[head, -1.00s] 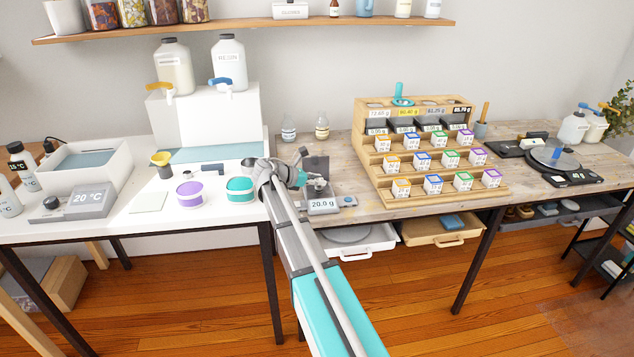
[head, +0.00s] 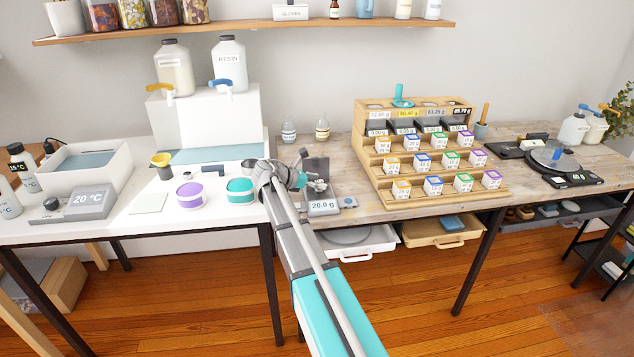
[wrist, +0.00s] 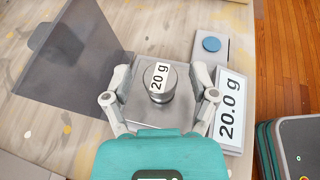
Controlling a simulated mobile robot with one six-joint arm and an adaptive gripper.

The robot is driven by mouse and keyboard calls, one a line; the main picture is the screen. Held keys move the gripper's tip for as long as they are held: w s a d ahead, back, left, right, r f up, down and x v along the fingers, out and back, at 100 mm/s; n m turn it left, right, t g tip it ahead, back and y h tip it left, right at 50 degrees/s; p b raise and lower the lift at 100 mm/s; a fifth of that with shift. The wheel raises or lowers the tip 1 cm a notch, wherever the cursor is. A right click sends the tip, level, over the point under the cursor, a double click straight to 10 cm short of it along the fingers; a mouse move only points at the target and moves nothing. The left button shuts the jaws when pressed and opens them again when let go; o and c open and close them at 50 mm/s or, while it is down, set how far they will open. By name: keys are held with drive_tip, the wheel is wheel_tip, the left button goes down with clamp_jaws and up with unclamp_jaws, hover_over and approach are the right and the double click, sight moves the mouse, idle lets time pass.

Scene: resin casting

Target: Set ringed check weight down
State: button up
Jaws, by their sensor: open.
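The check weight (wrist: 159,82), a grey metal cylinder labelled "20 g", stands upright on the square metal pan (wrist: 146,118) of a small scale in the wrist view. The scale's display (wrist: 229,110) reads 20.0 g, and it also shows in the head view (head: 323,206). My gripper (wrist: 158,85) is open, with one finger on each side of the weight and visible gaps between. In the head view my gripper (head: 314,184) is over the scale, and the weight is mostly hidden there.
A dark upright panel (wrist: 72,55) stands left of the pan. A blue button (wrist: 211,44) sits beside the display. In the head view a stepped wooden rack (head: 430,160) with labelled boxes is to the right, and teal and purple tubs (head: 240,190) are to the left.

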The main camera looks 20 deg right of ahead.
drive_tip(key=p+v, duration=0.4)
drive_tip(key=v, duration=0.8)
idle(0.5)
drive_tip(key=shift+s+f, duration=0.25)
drive_tip(key=shift+s, duration=0.2)
drive_tip(key=s+a+f+m+y, duration=0.3)
drive_tip(key=s+m, duration=0.3)
drive_tip(key=s, duration=0.2)
drive_tip(key=s+a+f+m+y, duration=0.4)
drive_tip(key=s+a+m+y, duration=0.1)
drive_tip(key=s, duration=0.4)
drive_tip(key=s+a+f+m+y, duration=0.4)
drive_tip(key=s+m+y, duration=0.1)
drive_tip(key=s, duration=0.3)
drive_tip(key=shift+s+m, duration=0.25)
drive_tip(key=shift+m, duration=0.65)
